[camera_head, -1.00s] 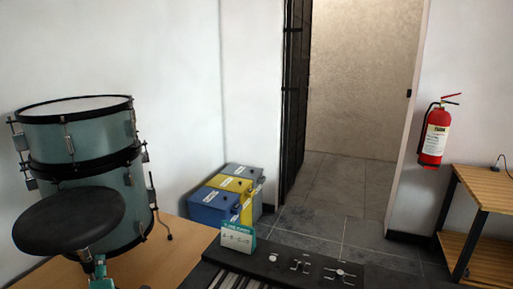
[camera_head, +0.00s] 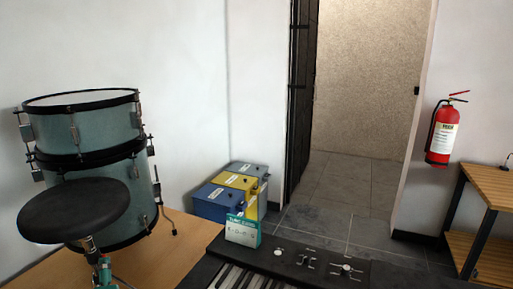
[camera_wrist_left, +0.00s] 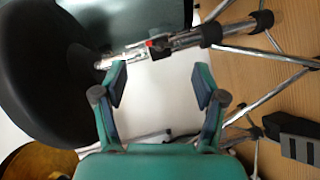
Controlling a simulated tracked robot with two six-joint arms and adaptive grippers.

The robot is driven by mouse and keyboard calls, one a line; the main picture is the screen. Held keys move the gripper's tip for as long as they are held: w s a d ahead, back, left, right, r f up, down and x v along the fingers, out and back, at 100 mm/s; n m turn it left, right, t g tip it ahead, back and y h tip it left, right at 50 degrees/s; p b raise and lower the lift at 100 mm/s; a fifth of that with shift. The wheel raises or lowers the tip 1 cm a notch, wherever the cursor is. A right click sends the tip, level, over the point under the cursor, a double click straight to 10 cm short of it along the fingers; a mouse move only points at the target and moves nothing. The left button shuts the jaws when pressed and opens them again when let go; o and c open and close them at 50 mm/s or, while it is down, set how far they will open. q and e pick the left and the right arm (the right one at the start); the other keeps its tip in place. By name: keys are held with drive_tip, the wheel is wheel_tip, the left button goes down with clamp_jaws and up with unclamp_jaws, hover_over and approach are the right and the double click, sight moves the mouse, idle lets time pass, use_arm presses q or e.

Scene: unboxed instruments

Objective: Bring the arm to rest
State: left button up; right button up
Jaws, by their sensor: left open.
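My left gripper (camera_wrist_left: 160,78) shows in the left wrist view with its two teal fingers spread apart and nothing between them. Beyond the fingers are chrome stand legs (camera_wrist_left: 232,30), apart from the fingertips as far as I can tell. A round black stool seat (camera_wrist_left: 40,75) fills the left of that view. In the head view the stool seat (camera_head: 75,212) stands before a teal drum (camera_head: 85,125). A small teal piece (camera_head: 106,272) shows below the seat; I cannot tell whether it is mine. My right gripper is not in view.
A keyboard (camera_head: 300,262) with a teal-and-white card (camera_head: 242,232) is at bottom centre. Blue, yellow and grey boxes (camera_head: 218,203) sit by the wall. The floor (camera_head: 350,190) through the doorway is clear.

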use_arm(q)
drive_tip(key=s+d+f+m+g+h+p, duration=0.2)
drive_tip(key=s+d+f+m+g+h, duration=0.15)
drive_tip(key=d+f, duration=0.6)
drive_tip(key=s+d+f+m+g+h+p, duration=0.2)
drive_tip(key=s+d+f+m+h, duration=0.25)
drive_tip(key=f, duration=1.05)
drive_tip(key=s+d+f+m+g+h, duration=0.2)
drive_tip(key=s+d+m, duration=0.3)
drive_tip(key=s, duration=0.3)
drive_tip(key=s+d+f+m+g+h, duration=0.3)
drive_tip(key=s+d+f+m+g, duration=0.2)
drive_tip(key=s+m, duration=0.1)
drive_tip(key=shift+s+m, duration=0.4)
drive_tip(key=shift+s, duration=0.45)
